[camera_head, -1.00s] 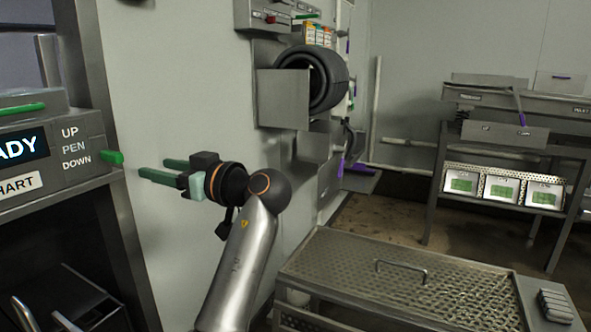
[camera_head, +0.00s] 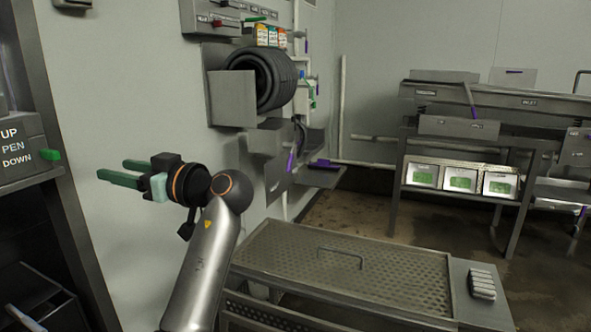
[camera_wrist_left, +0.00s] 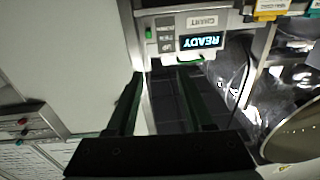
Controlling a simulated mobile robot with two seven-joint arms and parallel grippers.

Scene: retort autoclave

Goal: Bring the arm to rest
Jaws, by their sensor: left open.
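My left gripper (camera_head: 122,172) is open and empty in the head view, its two green fingers pointing left in front of the grey wall. My left arm (camera_head: 207,262) rises from the bottom to hold it. In the left wrist view, the open fingers (camera_wrist_left: 160,95) point toward the chart panel (camera_wrist_left: 185,38) with a lit READY display, and nothing is between them. In the head view, the panel's edge (camera_head: 22,150) with a green pen lever (camera_head: 50,155) is left of the fingers, apart from them. My right gripper is not in view.
A perforated metal table (camera_head: 340,262) with a handle stands at front right. A coiled black hose (camera_head: 262,80) hangs on the wall. A rack (camera_head: 480,125) with several white boxes with green labels stands at the back right. Open floor (camera_head: 370,225) lies between.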

